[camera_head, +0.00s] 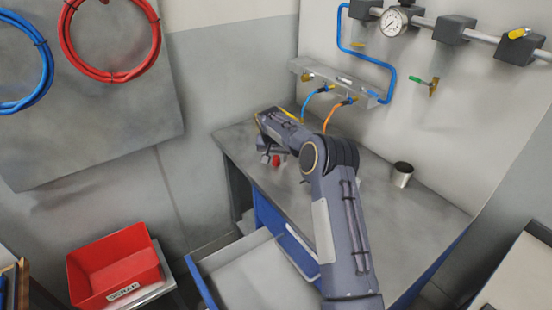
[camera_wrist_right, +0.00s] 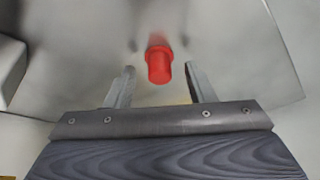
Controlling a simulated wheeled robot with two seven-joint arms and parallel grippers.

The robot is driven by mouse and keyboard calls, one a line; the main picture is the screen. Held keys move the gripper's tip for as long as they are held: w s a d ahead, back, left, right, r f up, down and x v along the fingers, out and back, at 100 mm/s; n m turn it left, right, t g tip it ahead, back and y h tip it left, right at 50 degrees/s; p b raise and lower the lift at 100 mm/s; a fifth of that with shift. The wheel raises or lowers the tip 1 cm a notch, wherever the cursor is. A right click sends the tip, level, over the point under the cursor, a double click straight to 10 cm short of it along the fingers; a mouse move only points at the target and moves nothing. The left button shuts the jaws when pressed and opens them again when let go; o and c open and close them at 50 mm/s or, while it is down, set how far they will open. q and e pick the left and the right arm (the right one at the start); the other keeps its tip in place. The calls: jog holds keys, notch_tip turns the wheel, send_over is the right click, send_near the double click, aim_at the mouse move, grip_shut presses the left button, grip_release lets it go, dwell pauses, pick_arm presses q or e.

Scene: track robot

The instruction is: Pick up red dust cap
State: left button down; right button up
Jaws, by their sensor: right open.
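The red dust cap (camera_head: 276,161) is on the grey workbench top (camera_head: 405,222), near its left end in the head view. In the right wrist view the red dust cap (camera_wrist_right: 159,65) shows just beyond and between the two fingertips. My right gripper (camera_wrist_right: 160,78) is open, with one finger on each side of the cap's line and nothing held. In the head view my right gripper (camera_head: 267,157) is small and partly hidden by its own wrist, close to the cap. I cannot tell whether a finger touches the cap. My left gripper is not in view.
A manifold (camera_head: 340,82) with blue and orange hoses is on the wall behind. An open drawer (camera_head: 250,275) juts out below the bench front. A red bin (camera_head: 113,268) stands at the lower left.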

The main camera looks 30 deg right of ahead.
jog(key=shift+f, duration=0.25)
jog(key=c, duration=1)
jog(key=shift+c, duration=0.3)
jog(key=shift+r, duration=0.15)
